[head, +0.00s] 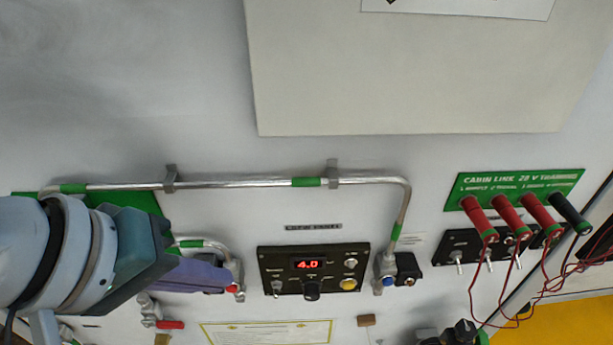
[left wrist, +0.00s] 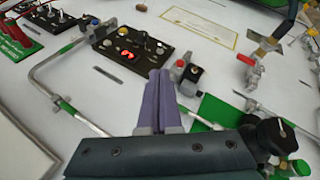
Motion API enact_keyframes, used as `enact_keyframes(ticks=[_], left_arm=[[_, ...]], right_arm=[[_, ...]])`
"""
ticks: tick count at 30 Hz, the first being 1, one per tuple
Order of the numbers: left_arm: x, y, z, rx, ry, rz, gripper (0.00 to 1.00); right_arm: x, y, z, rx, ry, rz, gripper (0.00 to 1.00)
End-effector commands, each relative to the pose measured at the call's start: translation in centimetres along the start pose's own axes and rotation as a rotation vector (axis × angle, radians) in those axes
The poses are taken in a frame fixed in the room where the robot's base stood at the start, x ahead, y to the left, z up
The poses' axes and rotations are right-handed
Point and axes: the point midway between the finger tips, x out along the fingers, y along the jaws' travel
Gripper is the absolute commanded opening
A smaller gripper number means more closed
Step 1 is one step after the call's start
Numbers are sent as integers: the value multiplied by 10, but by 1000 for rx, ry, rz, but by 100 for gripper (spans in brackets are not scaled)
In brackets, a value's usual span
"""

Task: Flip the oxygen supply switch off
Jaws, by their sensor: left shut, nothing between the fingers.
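The dark crew panel (head: 328,250) on the pale wall carries a red display reading 4.0, a knob, a white and a yellow button, and a small toggle switch (head: 277,287) at its left. I cannot read its labels or tell which switch is the oxygen supply. My left gripper (head: 228,276) comes in from the left with its purple fingers shut and empty. The tips are left of the panel, apart from the toggle in the picture. In the left wrist view the shut fingers (left wrist: 160,74) point at the panel (left wrist: 132,46). My right gripper does not show.
A metal pipe (head: 240,183) with green bands runs above and right of the panel to a fitting (head: 388,270). A red-buttoned fitting (left wrist: 187,75) is beside the fingers. At right, red and black plugs with loose red wires (head: 545,290) hang over another switch panel.

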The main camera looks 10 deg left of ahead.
Motion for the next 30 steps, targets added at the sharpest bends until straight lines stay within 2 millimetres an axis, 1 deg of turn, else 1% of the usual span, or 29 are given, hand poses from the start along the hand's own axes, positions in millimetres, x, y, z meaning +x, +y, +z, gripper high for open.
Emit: enact_keyframes(ticks=[5,8,11,21,25,30], left_arm=[[1,0,0,1,0,0,0],[7,0,0,0,0,-1,0],[18,0,0,1,-1,-2,0],[75,0,0,1,0,-2,0],[89,-1,0,2,0,-2,0],[99,0,0,3,0,-1,0]], right_arm=[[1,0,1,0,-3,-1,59],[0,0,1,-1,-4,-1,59],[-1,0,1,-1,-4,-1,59],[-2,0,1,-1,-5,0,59],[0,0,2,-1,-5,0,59],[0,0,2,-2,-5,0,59]])
